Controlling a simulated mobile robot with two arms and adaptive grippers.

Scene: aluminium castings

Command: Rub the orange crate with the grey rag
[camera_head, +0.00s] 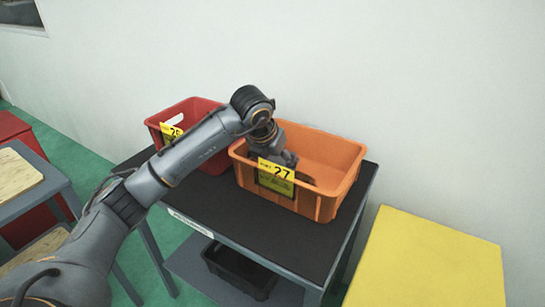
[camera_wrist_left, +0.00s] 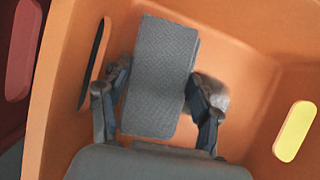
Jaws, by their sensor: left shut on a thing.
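The orange crate (camera_head: 325,155) stands on the right part of a dark-topped table, with a yellow label numbered 27 on its front. My left gripper (camera_head: 285,157) reaches down into it. In the left wrist view the left gripper (camera_wrist_left: 160,105) is shut on the grey rag (camera_wrist_left: 160,75), which hangs flat between the two fingers. The crate's inner walls (camera_wrist_left: 235,80) surround the rag there. I cannot tell whether the rag touches the crate. In the head view the rag is mostly hidden by the gripper and the crate's front wall. My right gripper is in neither view.
A red crate (camera_head: 190,108) with a label numbered 25 stands left of the orange one on the table (camera_head: 290,238). A black bin (camera_head: 238,268) sits on the shelf below. A yellow block (camera_head: 430,265) stands at the right, and a wall is behind.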

